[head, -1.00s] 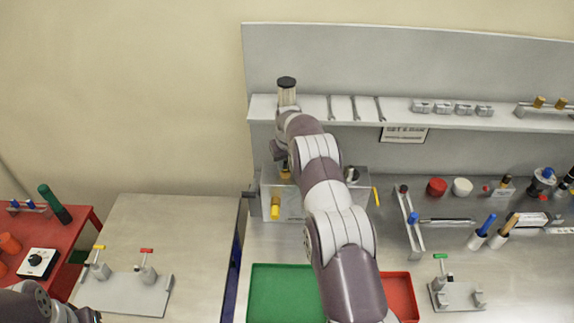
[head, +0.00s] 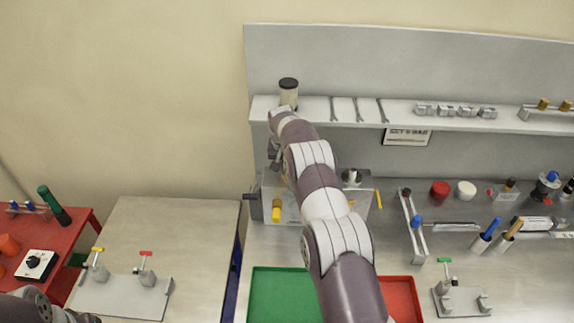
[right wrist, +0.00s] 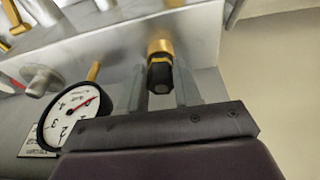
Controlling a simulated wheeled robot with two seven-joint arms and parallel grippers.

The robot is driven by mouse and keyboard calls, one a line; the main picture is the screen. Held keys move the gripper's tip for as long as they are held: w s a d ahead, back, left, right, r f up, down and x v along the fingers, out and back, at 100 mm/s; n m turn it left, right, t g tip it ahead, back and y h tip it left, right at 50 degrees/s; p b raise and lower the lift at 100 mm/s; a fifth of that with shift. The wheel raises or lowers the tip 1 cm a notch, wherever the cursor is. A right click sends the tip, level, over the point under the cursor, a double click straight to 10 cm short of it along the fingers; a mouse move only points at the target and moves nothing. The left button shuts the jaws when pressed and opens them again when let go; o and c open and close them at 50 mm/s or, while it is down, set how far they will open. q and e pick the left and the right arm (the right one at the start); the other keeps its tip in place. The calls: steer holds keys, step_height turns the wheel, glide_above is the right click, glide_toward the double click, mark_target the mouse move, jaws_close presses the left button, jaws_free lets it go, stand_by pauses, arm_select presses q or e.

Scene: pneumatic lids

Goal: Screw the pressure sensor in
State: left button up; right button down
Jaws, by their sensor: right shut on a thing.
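In the right wrist view the pressure sensor (right wrist: 160,66), a short part with a gold upper section and a black end, sits between the fingers of my right gripper (right wrist: 160,88). The fingers are shut on it, and its gold end points at the metal block (right wrist: 188,34). I cannot tell whether the threads are engaged. In the head view the block (head: 262,208) stands at the bench's left end, with my right wrist over it. My arm hides the sensor there. My left arm shows only partly at the lower left; its gripper is out of sight.
A round white dial gauge (right wrist: 72,112) is close left of my right gripper. A silver fitting (head: 351,176) and a yellow lever (head: 378,198) are on the block's right side. Above is a shelf (head: 312,108) with a black-capped bottle (head: 288,92). A green tray (head: 285,290) lies in front.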

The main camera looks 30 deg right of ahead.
steer(key=shift+m+p, duration=0.5)
steer(key=shift+p, duration=0.05)
steer(key=c, duration=0.7)
jaws_free()
steer(key=shift+c, duration=0.8)
steer(key=n+b, duration=0.1)
steer(key=n, duration=0.1)
steer(key=n+y, duration=0.1)
steer(key=n, duration=0.1)
steer(key=shift+s+d+f+n+b, duration=0.1)
steer(key=shift+d+f+n+b, duration=0.1)
steer(key=shift+n+b, duration=0.15)
steer(key=n, duration=0.2)
steer(key=shift+d+r+n+t+y+b, duration=0.1)
steer(key=shift+n+t+y+b, duration=0.2)
steer(key=shift+n+t+b, duration=0.1)
steer(key=shift+r+n, duration=0.1)
steer(key=shift+n, duration=0.15)
